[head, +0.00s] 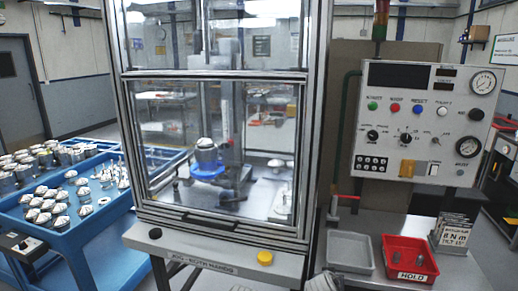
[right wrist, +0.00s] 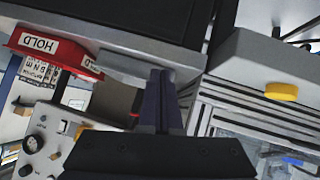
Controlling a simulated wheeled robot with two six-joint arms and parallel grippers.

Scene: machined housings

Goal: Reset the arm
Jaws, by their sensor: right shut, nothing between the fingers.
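My right gripper (right wrist: 163,98) shows in the right wrist view with its two dark fingers pressed together and nothing between them. It is in free space, and the picture there is turned over. The red HOLD bin (right wrist: 52,45) is to the left of the fingers and the yellow button (right wrist: 281,91) to the right. My left gripper is in neither view.
A glazed machine cabinet (head: 216,75) stands in the middle, with a housing on a blue fixture (head: 207,169) inside. A blue cart (head: 85,222) with metal parts is at left. A control panel (head: 425,120), grey tray (head: 350,252) and red bin (head: 408,262) are at right.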

